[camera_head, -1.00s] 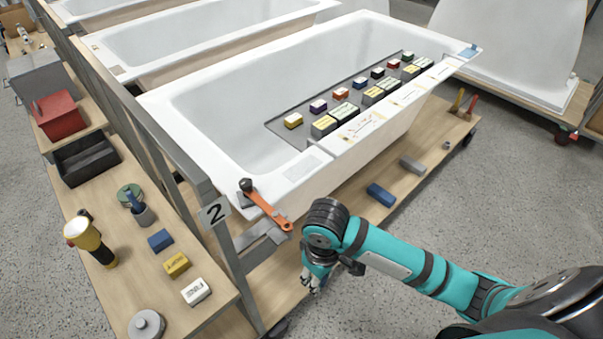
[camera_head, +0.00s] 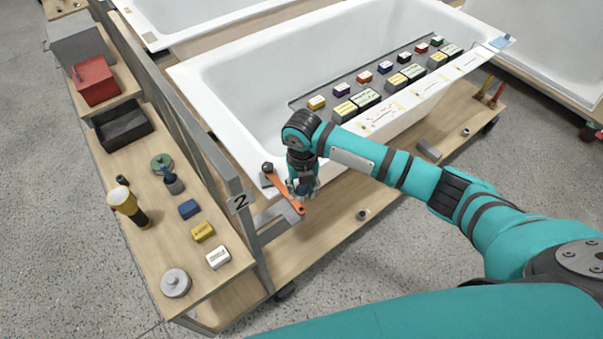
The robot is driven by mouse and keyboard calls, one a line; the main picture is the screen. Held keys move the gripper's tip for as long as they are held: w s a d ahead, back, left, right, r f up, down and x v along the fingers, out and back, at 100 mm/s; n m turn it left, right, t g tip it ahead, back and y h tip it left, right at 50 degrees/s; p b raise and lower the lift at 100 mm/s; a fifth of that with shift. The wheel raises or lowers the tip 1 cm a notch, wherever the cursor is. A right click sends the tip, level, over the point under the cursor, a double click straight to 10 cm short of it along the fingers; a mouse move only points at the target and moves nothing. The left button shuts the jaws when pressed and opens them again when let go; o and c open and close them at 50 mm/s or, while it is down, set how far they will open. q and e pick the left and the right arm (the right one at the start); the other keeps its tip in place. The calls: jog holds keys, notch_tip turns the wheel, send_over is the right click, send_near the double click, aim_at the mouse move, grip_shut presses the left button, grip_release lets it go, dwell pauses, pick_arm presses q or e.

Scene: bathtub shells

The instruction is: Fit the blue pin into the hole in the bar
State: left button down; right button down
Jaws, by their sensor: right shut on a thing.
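The orange bar (camera_head: 281,183) hangs out from the near left corner of the tub rim, with a dark knob (camera_head: 267,167) at its upper end. A hole shows near its lower, free end. My right gripper (camera_head: 303,189) is beside the bar's free end, pointing down. It is shut on a small dark blue thing, which looks like the blue pin (camera_head: 303,187). The fingers hide most of it, and I cannot tell whether it touches the bar or is over the hole. My left gripper is not in view.
A grey post with plate 2 (camera_head: 241,203) stands close left of the bar.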

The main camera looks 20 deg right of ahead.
aim_at(301, 205)
jog(key=shift+w+r+n, duration=0.5)
jog(key=shift+w+n, duration=0.05)
jog(key=shift+n, duration=0.55)
pick_arm(q)
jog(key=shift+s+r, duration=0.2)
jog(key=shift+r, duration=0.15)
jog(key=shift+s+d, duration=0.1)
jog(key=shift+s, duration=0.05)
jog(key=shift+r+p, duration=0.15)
jog(key=shift+p, duration=0.15)
